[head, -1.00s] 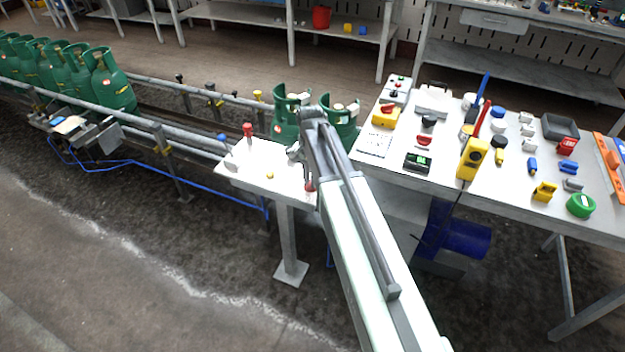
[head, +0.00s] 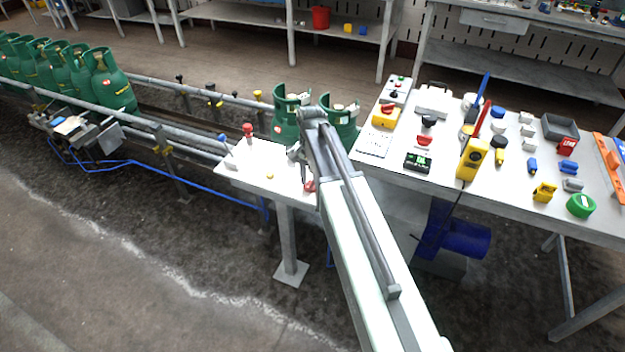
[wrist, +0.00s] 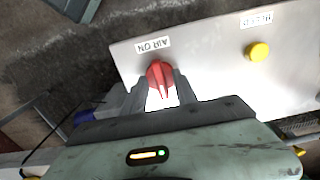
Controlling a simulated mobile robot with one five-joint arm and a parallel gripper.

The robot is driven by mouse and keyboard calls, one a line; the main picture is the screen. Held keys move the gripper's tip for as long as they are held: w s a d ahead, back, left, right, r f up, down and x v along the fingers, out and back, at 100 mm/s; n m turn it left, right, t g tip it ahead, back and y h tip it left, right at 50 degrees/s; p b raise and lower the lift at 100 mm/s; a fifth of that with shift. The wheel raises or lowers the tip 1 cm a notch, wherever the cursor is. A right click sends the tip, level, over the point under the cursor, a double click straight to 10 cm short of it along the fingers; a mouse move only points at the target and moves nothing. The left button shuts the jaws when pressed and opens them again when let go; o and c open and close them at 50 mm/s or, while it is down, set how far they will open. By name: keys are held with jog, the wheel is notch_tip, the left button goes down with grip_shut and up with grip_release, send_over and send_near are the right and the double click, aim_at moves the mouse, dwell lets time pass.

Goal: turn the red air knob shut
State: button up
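The red air knob (wrist: 160,77) sits on a pale panel (wrist: 215,70) beside an upside-down "AIR ON" label (wrist: 153,45). Its narrow handle points roughly toward my gripper body. My gripper (wrist: 159,84) has one finger on each side of the knob, the fingers well apart, with pale panel showing between them below the knob. I cannot tell whether either finger touches it. In the head view a red part (head: 309,186) shows at the panel's right edge beside my arm, which hides much of this area.
A yellow button (wrist: 258,52) with its own label is on the same panel. A red-topped post (head: 248,131) stands at the panel's back. Green gas cylinders (head: 287,112) stand behind on the conveyor. A crowded workbench (head: 395,172) is to the right.

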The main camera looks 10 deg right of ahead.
aim_at(311, 182)
notch_tip(311, 182, up, 8)
jog(key=p, duration=0.8)
jog(key=shift+f, duration=0.1)
jog(key=s+n, duration=0.7)
jog(key=s, duration=0.7)
jog(key=shift+s+d, duration=0.2)
jog(key=shift+s, duration=0.05)
dwell(0.7)
